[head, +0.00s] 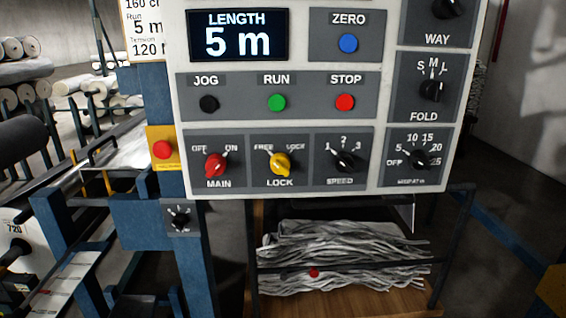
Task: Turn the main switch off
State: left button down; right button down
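The main switch (216,165) is a red rotary knob at the lower left of a light grey control panel (330,190). OFF is printed at its upper left, ON at its upper right and MAIN below it. The knob seems to lean to the upper right, towards ON, but it is too small to be sure. Nothing covers the knob. Neither of my grippers shows in the head view.
A yellow lock knob (280,164) sits right of the main switch, then a black speed knob (343,160). A red button on a yellow box (163,150) is close on the left. Below, grey cloth strips (340,250) lie in a rack.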

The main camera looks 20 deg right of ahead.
aim_at(216, 164)
jog(key=z, duration=1.05)
jog(key=k, duration=1.05)
jog(key=u, duration=0.95)
jog(key=i, duration=0.55)
jog(key=u, duration=0.1)
